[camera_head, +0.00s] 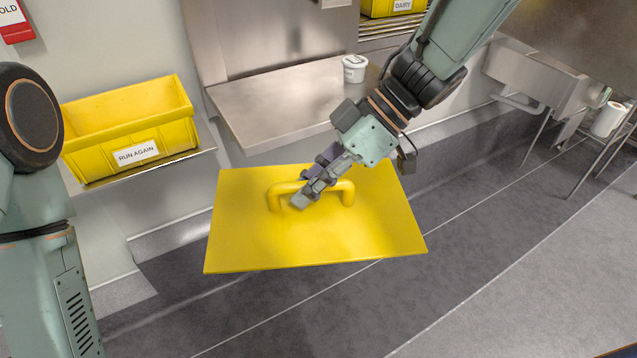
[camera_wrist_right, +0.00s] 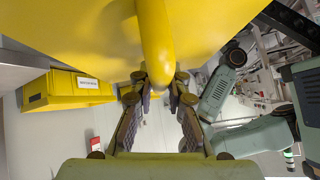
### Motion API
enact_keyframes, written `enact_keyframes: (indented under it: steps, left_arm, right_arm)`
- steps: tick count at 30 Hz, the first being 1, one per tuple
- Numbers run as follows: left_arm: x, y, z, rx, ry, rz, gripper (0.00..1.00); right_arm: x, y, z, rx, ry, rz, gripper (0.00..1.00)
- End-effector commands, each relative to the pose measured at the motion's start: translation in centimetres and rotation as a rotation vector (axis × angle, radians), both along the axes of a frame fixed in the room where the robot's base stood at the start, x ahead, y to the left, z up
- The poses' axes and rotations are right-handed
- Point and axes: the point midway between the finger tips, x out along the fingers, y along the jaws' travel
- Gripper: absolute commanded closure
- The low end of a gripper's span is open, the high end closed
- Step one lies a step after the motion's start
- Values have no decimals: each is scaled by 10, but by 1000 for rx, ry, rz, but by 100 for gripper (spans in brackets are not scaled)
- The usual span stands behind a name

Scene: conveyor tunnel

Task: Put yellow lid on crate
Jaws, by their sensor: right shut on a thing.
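The yellow lid (camera_head: 315,225) is a flat rectangular plate with a raised handle (camera_head: 345,192). My right gripper (camera_head: 305,195) is shut on the handle and holds the lid in the air above the grey floor. In the right wrist view the handle (camera_wrist_right: 156,45) runs between the two fingers, with the lid (camera_wrist_right: 80,35) behind it. A yellow crate (camera_head: 130,135) labelled RUN AGAIN stands on a shelf at the left, with its top open. It also shows in the right wrist view (camera_wrist_right: 62,90). The lid is apart from this crate, to its right and lower in the picture. My left gripper is out of view.
A steel counter (camera_head: 270,108) stands behind the lid, with a white tub (camera_head: 355,68) on it. Another yellow crate (camera_head: 392,7) labelled DAIRY sits on rollers at the top. A steel stand (camera_head: 545,80) and a white roll (camera_head: 607,120) are at the right.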

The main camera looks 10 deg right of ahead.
Motion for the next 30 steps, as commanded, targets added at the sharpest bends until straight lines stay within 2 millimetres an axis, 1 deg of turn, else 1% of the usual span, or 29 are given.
enact_keyframes:
  steps: [6, 12, 18, 19, 21, 24, 26, 27, 29, 30]
  left_arm:
    - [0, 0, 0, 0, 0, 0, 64]
    - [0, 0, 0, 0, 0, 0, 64]
    - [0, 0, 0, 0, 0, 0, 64]
    - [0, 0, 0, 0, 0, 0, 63]
    - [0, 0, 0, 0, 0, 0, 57]
    - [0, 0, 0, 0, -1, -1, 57]
    - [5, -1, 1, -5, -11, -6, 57]
    - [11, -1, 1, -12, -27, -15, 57]
    - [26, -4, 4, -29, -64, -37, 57]
    - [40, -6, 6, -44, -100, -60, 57]
  right_arm:
    - [15, 15, -20, -2, 2, 148, 100]
    - [27, 27, -35, -1, 0, 267, 100]
    - [34, 34, -42, 0, -1, 333, 100]
    - [34, 34, -43, 0, 1, 338, 100]
    - [34, 35, -44, -1, 0, 346, 100]
    - [35, 35, -44, -1, -1, 351, 100]
    - [35, 35, -44, -1, -1, 351, 100]
    - [35, 35, -44, 0, -1, 350, 100]
    - [35, 35, -44, 0, -1, 350, 100]
    - [35, 35, -44, 0, -1, 350, 100]
